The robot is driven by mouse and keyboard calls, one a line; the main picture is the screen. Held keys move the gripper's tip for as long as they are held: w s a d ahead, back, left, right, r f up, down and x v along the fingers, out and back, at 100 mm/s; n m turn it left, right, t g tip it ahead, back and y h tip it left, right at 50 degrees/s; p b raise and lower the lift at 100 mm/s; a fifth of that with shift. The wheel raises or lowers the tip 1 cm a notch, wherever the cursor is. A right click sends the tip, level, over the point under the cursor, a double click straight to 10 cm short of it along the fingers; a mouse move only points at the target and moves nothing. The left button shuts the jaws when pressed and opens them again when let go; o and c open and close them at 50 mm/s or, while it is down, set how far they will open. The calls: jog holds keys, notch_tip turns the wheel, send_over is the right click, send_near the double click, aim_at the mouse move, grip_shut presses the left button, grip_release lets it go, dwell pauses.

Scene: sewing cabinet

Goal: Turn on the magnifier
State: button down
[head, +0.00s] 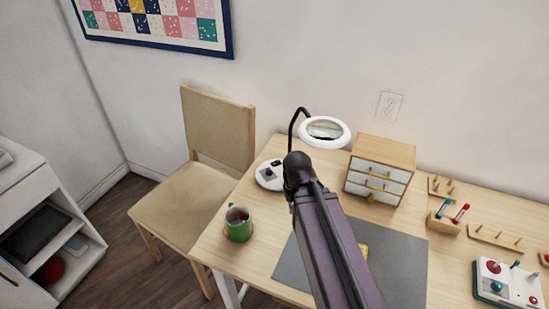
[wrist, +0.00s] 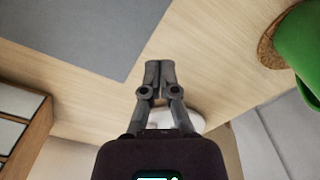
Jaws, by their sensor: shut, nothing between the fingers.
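The magnifier has a white ring lens (head: 325,132) on a black gooseneck. Its round white base (head: 268,177) stands on the table's back left, with a dark knob or switch (head: 267,171) on top. I cannot tell the switch's position. My arm ends just right of the base in the head view and covers its right side; the fingers are hidden there. In the wrist view my gripper (wrist: 159,66) is shut and empty, fingertips together over bare wood. A part of the white base (wrist: 190,120) shows behind the fingers, partly covered.
A small drawer cabinet (head: 380,168) stands right of the lens. A grey mat (head: 290,262) lies in front. A chair (head: 190,195) is left of the table. Thread racks and a joystick box (head: 507,287) are right.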

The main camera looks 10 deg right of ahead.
aim_at(276, 162)
jog(key=shift+w, duration=0.1)
jog(key=w+m+h, duration=0.1)
jog(key=w, duration=0.1)
jog(key=w+m+h, duration=0.1)
jog(key=w+m, duration=0.1)
jog(key=w, duration=0.1)
jog(key=shift+w+d, duration=0.1)
jog(key=shift+w, duration=0.05)
jog(key=w+m+h, duration=0.1)
jog(key=w, duration=0.1)
jog(key=w+a+r+m+h, duration=0.1)
jog(key=w+m, duration=0.1)
jog(key=w, duration=0.1)
jog(key=w+a+r+m+t+h, duration=0.1)
jog(key=w+h, duration=0.1)
jog(key=w, duration=0.1)
jog(key=shift+b, duration=0.3)
jog(key=w+a+r+m+t+h, duration=0.2)
jog(key=w+a+r+m+h, duration=0.2)
jog(key=w+a+m, duration=0.3)
jog(key=w+r, duration=0.1)
jog(key=w, duration=0.2)
jog(key=shift+t+h, duration=0.3)
jog(key=shift+w+b, duration=0.1)
jog(key=shift+b, duration=0.2)
